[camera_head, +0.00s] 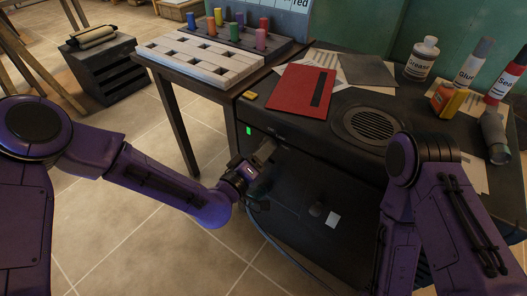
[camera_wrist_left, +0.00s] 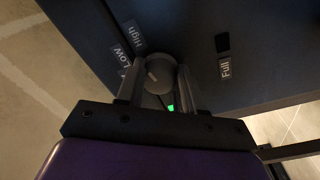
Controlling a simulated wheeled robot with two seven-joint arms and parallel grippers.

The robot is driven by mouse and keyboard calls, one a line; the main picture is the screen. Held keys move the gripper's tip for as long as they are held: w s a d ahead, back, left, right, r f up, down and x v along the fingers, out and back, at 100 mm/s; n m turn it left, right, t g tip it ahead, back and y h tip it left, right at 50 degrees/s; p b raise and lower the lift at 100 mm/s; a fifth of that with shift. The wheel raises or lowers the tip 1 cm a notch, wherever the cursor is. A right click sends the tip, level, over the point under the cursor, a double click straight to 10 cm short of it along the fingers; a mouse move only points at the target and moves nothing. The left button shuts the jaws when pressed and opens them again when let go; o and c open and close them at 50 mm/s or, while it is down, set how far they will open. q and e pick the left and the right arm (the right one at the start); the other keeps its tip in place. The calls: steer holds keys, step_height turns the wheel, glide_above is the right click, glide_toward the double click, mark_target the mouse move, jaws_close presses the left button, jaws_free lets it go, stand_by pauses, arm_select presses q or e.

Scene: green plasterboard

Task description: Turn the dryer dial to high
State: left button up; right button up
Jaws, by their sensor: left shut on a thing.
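The dryer (camera_head: 290,130) is a black cabinet below the worktop, with a lit green indicator on its front. My left gripper (camera_head: 264,154) is at the dryer's front near that indicator. In the left wrist view, the round grey dial (camera_wrist_left: 160,74) sits between the fingers of the left gripper (camera_wrist_left: 158,88), which is shut on it. A "High" label (camera_wrist_left: 133,35) and a "Low" label (camera_wrist_left: 120,56) lie to its upper left. Which label the dial points to is hard to tell. My right arm shows at the right, but its gripper is out of sight.
A "Full" label (camera_wrist_left: 225,68) is to the dial's right. The dryer top holds a round vent (camera_head: 370,124), a red folder (camera_head: 290,88), and several bottles at the right. A side table (camera_head: 180,75) with pale blocks stands at the left. Tiled floor is open in front.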

arm_select(q)
steer(key=shift+m, duration=0.3)
steer(key=o, duration=1)
steer(key=shift+o, duration=0.2)
steer(key=v, duration=1)
steer(key=shift+a, duration=0.2)
steer(key=shift+s+d+f, duration=0.1)
steer(key=shift+s+f, duration=0.05)
steer(key=shift+f, duration=0.05)
